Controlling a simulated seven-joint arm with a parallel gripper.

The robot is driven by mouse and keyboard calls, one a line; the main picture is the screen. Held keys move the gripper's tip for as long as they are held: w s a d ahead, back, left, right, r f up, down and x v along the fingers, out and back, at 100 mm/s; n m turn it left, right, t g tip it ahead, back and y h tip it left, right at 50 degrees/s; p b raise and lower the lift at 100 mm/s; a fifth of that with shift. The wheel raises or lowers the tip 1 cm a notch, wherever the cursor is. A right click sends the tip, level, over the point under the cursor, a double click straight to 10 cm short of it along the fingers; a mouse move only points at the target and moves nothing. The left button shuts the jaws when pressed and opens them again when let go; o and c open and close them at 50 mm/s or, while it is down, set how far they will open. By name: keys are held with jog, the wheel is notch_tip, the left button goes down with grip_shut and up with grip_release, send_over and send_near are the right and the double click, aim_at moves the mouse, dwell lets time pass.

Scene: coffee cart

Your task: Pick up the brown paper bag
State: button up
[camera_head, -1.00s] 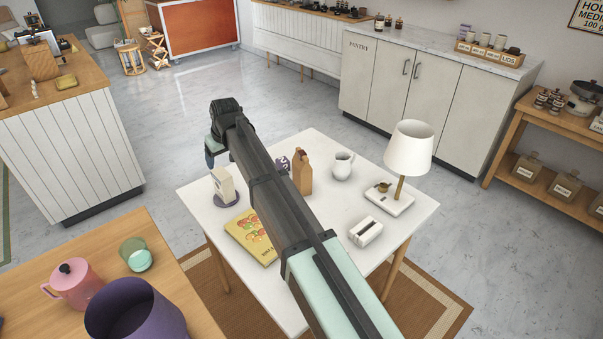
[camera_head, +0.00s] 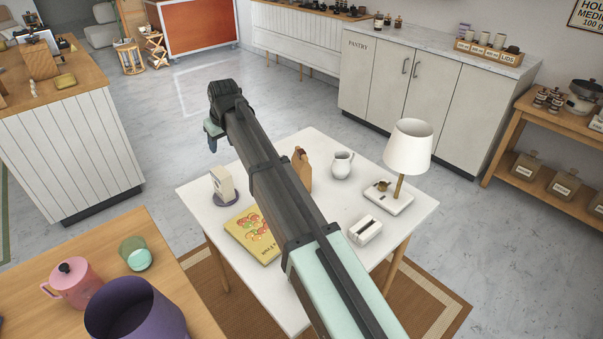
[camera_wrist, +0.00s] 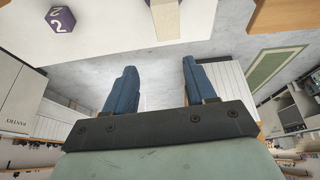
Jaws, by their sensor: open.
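The brown paper bag (camera_head: 302,166) stands upright on the white table (camera_head: 330,137) in the head view. My arm hides its left and lower parts. My gripper (camera_head: 211,139) is beyond the table's far left corner, left of the bag and apart from it. In the wrist view its two blue fingers (camera_wrist: 160,82) are spread wide with nothing between them. I cannot make out the bag for certain in the wrist view.
A carton (camera_head: 222,184) on a purple coaster, a yellow book (camera_head: 251,235), a white pitcher (camera_head: 342,164), a lamp (camera_head: 409,148) and a white box (camera_head: 366,229) surround the bag.

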jog(key=w+d+n+t+h, duration=0.2)
jog(key=w+d+n+t, duration=0.25)
jog(key=d, duration=0.65)
jog(key=w+d+n+t+h, duration=0.1)
jog(key=w+d+n+t, duration=0.3)
jog(key=d, duration=0.7)
jog(key=s+d+r+n+t+y, duration=0.1)
jog(key=s+d+r+n+t, duration=0.2)
jog(key=d+n+t, duration=0.3)
jog(key=s+d+f+n+g+y, duration=0.25)
jog(key=s+n+y, duration=0.55)
jog(key=n, duration=0.9)
send_near(303, 156)
jog(key=shift+n+h, duration=0.35)
jog(key=shift+h, duration=0.05)
jog(key=x, duration=1.2)
jog(key=shift+w+f, duration=0.15)
jog(key=shift+w, duration=0.05)
jog(key=shift+c, duration=0.3)
